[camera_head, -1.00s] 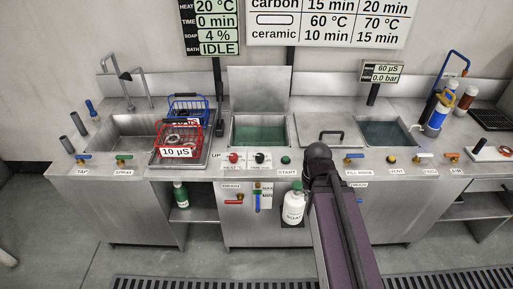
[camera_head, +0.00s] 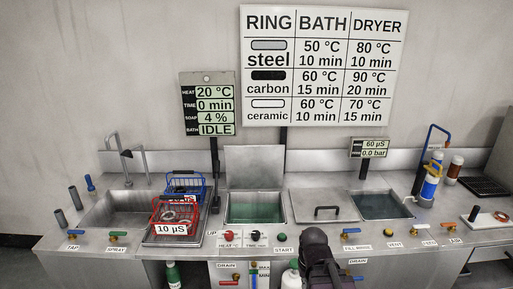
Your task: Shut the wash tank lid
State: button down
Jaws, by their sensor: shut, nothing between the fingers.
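The wash tank (camera_head: 255,213) is an open rectangular basin of green liquid in the middle of the steel bench. Its lid (camera_head: 254,167) is a plain grey metal panel standing upright at the tank's back edge, so the tank is uncovered. Part of my arm, a dark rounded joint and a purple-grey link, shows at the bottom, in front of the bench and right of the tank. My gripper itself cannot be seen, and nothing of mine touches the lid.
A flat panel with a black handle (camera_head: 327,209) lies right of the wash tank, beside an open tank of dark liquid (camera_head: 381,206). Red (camera_head: 175,216) and blue (camera_head: 186,186) wire baskets stand to the left. A display on a post (camera_head: 208,105) reads IDLE.

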aim_at(247, 166)
jog(key=k, duration=1.2)
jog(key=u, duration=0.45)
jog(key=i, duration=2.2)
jog(key=z, duration=0.45)
